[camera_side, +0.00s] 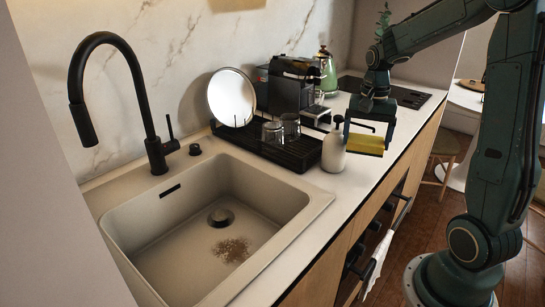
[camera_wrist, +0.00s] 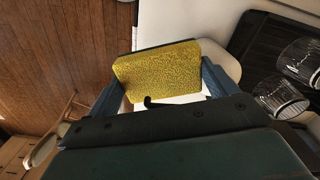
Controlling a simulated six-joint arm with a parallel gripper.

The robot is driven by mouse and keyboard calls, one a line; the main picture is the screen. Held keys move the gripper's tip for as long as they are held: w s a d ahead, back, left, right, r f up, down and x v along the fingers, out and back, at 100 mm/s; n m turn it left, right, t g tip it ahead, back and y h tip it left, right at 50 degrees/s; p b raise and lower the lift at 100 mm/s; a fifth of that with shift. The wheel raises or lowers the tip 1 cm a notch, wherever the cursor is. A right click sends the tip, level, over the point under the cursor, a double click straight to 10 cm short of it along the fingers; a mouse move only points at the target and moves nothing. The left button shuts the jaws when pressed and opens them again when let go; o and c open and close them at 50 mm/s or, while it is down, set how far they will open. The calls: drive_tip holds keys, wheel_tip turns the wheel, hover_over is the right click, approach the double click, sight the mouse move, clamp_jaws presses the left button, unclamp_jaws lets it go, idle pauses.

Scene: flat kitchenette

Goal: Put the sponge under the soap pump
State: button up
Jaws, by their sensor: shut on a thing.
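The yellow sponge (camera_side: 366,144) is held between the fingers of my gripper (camera_side: 367,132), above the counter. It also shows in the wrist view (camera_wrist: 158,72), with its yellow face toward the camera and a finger at each side. The soap pump (camera_side: 334,150) is a pale bottle with a black pump head. It stands on the counter just left of the sponge in the side view, near the sink's right corner. In the wrist view the black pump spout (camera_wrist: 154,103) shows at the sponge's lower edge, and the sponge and gripper hide most of the bottle.
A black drying rack (camera_side: 296,150) with glasses (camera_side: 272,134) and a white plate (camera_side: 231,97) stands behind the soap pump. The sink (camera_side: 215,225) with a black faucet (camera_side: 112,90) is at left. A coffee machine (camera_side: 292,85) and hob (camera_side: 390,92) are farther back.

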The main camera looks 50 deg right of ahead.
sight(366, 139)
drive_tip(key=shift+f, duration=0.15)
drive_tip(key=o, duration=0.8)
wheel_tip(366, 139, up, 12)
idle(0.4)
idle(0.5)
